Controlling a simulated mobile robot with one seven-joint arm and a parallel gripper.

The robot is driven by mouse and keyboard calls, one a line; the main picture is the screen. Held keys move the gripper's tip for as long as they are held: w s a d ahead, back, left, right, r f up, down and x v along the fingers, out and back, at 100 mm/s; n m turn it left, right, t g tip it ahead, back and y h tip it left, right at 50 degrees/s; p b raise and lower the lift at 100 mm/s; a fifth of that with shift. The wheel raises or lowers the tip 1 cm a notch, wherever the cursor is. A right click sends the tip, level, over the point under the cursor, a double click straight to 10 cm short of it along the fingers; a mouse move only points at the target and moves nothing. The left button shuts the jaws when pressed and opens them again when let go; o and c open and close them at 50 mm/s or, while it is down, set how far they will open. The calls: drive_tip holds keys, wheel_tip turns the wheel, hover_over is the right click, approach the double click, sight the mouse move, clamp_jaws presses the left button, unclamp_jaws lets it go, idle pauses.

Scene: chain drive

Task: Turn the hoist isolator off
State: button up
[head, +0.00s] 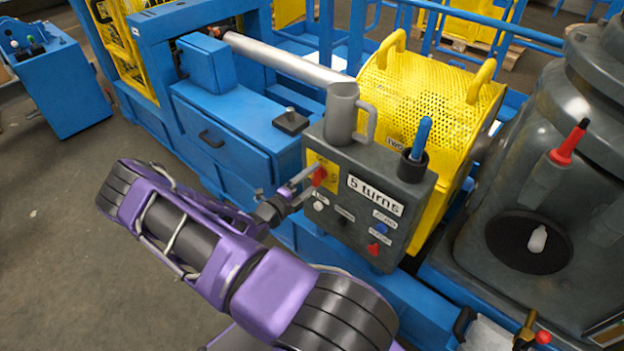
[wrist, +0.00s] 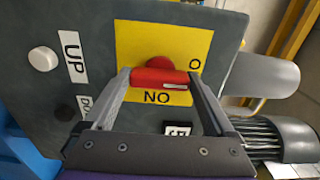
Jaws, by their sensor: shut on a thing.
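The grey control box (head: 395,190) carries a yellow plate (head: 331,164) with a red isolator handle (head: 319,176). In the wrist view the red handle (wrist: 160,77) lies crosswise over the yellow plate (wrist: 190,42), and the letters "NO" and "O" show on the plate. My gripper (head: 309,181) reaches the box from the left. In the wrist view my gripper (wrist: 160,82) is shut on the handle, with one finger at each end of it. In the head view the fingers partly hide the handle.
A white button (wrist: 43,59) sits beside the "UP" label, with a black one near it. Blue (head: 382,228) and red (head: 374,249) buttons sit lower on the box. A grey mug (head: 341,115) and a black cup (head: 413,165) with a blue-handled tool stand on top.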

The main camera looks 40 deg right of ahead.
drive_tip(key=o, duration=1.1)
drive_tip(key=shift+c, duration=0.2)
drive_tip(key=s+a, duration=0.1)
drive_tip(key=a, duration=1.6)
drive_tip(key=shift+s+a, duration=0.25)
